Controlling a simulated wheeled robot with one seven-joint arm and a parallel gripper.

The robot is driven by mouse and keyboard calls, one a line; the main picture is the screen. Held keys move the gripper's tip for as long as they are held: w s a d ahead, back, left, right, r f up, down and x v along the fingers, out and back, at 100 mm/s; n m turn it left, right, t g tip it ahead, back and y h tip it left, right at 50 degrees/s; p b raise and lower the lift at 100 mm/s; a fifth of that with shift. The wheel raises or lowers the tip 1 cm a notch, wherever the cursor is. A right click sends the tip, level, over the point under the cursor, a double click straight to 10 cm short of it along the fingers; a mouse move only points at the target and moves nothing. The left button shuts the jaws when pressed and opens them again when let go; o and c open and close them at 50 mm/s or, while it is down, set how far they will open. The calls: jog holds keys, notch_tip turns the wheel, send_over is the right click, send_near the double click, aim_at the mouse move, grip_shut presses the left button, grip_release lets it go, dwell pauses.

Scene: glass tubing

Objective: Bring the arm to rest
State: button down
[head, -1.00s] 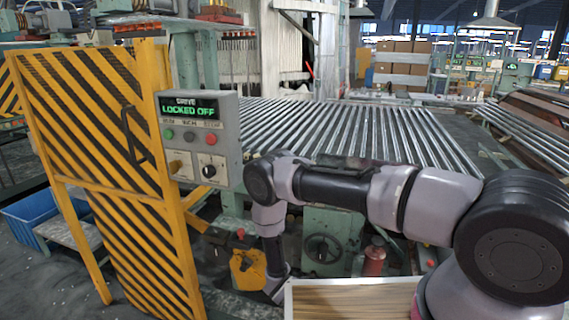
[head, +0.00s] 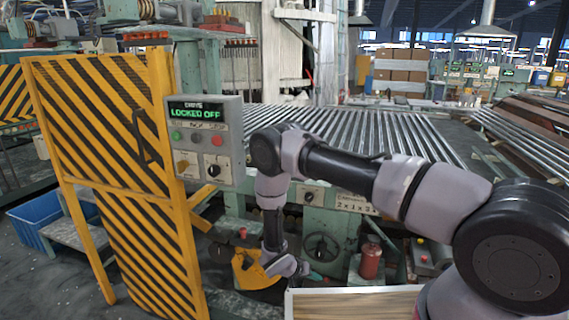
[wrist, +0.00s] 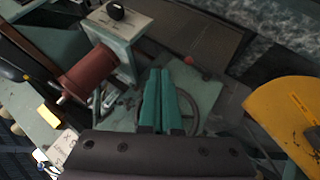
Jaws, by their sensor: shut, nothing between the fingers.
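My gripper (head: 314,276) hangs low in front of the machine in the head view, at the end of my bent arm. Its teal fingers (wrist: 159,85) lie together in the wrist view, with nothing between them. The gripper is just above and behind the edge of a wood-topped surface (head: 350,303). A yellow part (head: 252,272) is close to the left of my wrist; whether they touch cannot be told. In the wrist view a yellow part (wrist: 288,118) is at the right, apart from the fingers.
A striped yellow-black guard (head: 105,150) with a control box (head: 205,140) reading "LOCKED OFF" stands left. The roller bed (head: 370,130) lies behind my arm. A red cylinder (head: 371,262) stands right of the gripper and shows in the wrist view (wrist: 88,72). A blue bin (head: 40,220) is far left.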

jog(key=w+d+r+m+g, duration=0.1)
jog(key=w+r, duration=0.2)
jog(key=r, duration=0.6)
jog(key=w+r+m+g, duration=0.1)
jog(key=w+r, duration=0.2)
jog(key=r, duration=0.7)
jog(key=s+d+r+m+g+y, duration=0.1)
jog(key=d+r, duration=0.2)
jog(key=r, duration=0.7)
jog(key=s+d+r+y, duration=0.1)
jog(key=d+r+y, duration=0.15)
jog(key=r, duration=0.85)
jog(key=s+d+r+y, duration=0.1)
jog(key=s+d+r, duration=0.15)
jog(key=r, duration=0.35)
jog(key=s+d+r+t+y, duration=0.1)
jog(key=s+d+r, duration=0.1)
jog(key=s+r, duration=0.3)
jog(key=s+d+r+y, duration=0.1)
jog(key=s+d+r, duration=0.15)
jog(key=r, duration=0.45)
jog(key=s+r+t+y, duration=0.1)
jog(key=s+r+t, duration=0.1)
jog(key=s+r, duration=0.2)
jog(key=s+r+n+t+y, duration=0.1)
jog(key=s+r, duration=0.4)
jog(key=s, duration=0.6)
jog(key=shift+d+r+t+y, duration=0.15)
jog(key=shift+r+t+y, duration=0.15)
jog(key=shift+t+y, duration=0.4)
